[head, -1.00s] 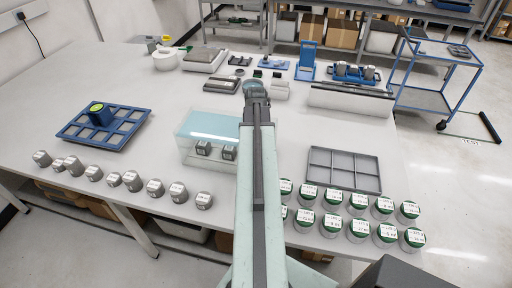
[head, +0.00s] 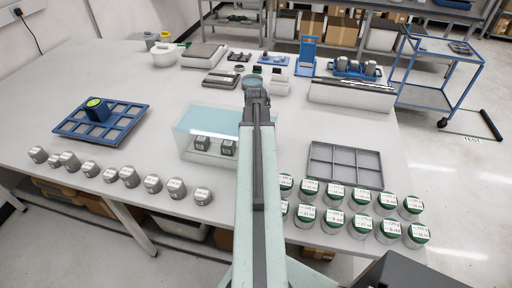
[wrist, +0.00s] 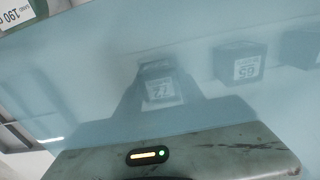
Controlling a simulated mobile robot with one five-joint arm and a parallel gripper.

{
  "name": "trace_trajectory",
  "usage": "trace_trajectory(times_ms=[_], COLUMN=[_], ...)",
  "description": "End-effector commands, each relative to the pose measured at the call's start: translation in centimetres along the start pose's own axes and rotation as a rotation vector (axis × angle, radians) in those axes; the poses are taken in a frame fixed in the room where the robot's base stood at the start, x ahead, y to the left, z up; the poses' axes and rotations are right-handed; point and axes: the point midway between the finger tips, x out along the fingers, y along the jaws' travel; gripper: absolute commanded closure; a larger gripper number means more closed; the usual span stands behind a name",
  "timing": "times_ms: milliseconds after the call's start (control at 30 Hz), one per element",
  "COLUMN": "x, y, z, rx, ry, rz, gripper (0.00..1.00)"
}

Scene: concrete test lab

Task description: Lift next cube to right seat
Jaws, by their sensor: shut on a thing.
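A clear box with a pale blue lid (head: 205,119) stands in the middle of the bench. Two dark cubes with white labels, one on the left (head: 199,143) and one on the right (head: 228,147), show inside it in the head view. In the wrist view I look through the blue pane at a cube labelled 77 (wrist: 160,91), a cube labelled 65 (wrist: 240,66) and part of a third at the right edge. My gripper (wrist: 157,76) shows dimly behind the pane, shut on the 77 cube. In the head view my arm hides the gripper and that cube.
A grey compartment tray (head: 346,183) lies right of the box, with several green-lidded jars (head: 361,223) in front. Several small grey weights (head: 129,177) line the front left edge. A blue tray (head: 76,127) lies far left. Clear bench lies between it and the box.

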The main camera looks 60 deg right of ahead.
Motion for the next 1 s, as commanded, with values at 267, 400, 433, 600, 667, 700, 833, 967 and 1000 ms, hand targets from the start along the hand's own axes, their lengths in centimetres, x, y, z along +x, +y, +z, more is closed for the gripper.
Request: trace_trajectory(times_ms=[267,400,433,600,667,700,833,967,1000], x=[-0.02,0.24,0.34,0.51,0.47,0.47,0.46,0.51,0.54], y=[-0.02,-0.04,-0.04,-0.06,-0.06,-0.06,-0.07,-0.08,-0.08], z=[0.0,0.01,0.01,0.01,0.01,0.01,0.02,0.02,0.02], rx=[0.0,-0.001,-0.001,-0.001,-0.001,-0.001,-0.001,-0.001,-0.001], ry=[0.0,0.0,0.0,0.0,0.0,0.0,0.0,0.0,0.0], rz=[0.0,0.0,0.0,0.0,0.0,0.0,0.0,0.0,0.0], gripper=[1.0,1.0,1.0,1.0,1.0,1.0,1.0,1.0,1.0])
